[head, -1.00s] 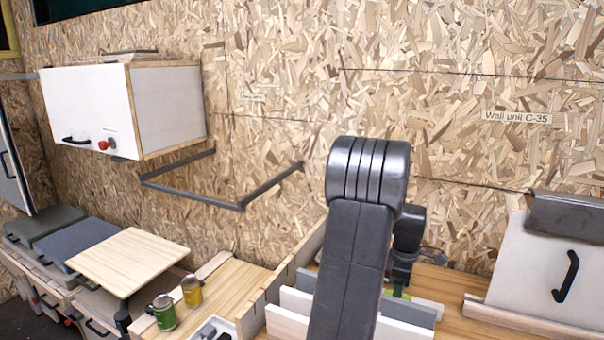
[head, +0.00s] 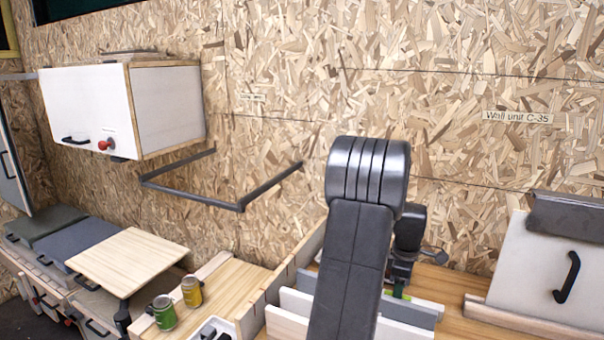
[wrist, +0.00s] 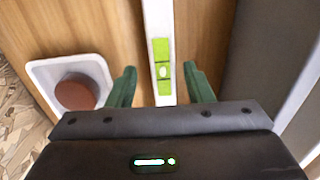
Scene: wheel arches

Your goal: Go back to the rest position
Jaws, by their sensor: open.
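My gripper (wrist: 160,84) shows in the wrist view with two green fingers spread apart and nothing held between them. Below and between the fingers is a white bar with a bright green panel (wrist: 161,65), apart from both fingertips as far as I can tell. In the head view my arm rises in front of the worktop and bends down behind itself. The fingers are mostly hidden there.
A white tray (wrist: 38,72) with a round brown item (wrist: 76,92) lies left of the fingers. In the head view, a green can (head: 164,313) and a yellow can (head: 191,291) stand left on the worktop. Upright boards (head: 290,312) flank my arm. A white cabinet (head: 95,105) hangs on the wall.

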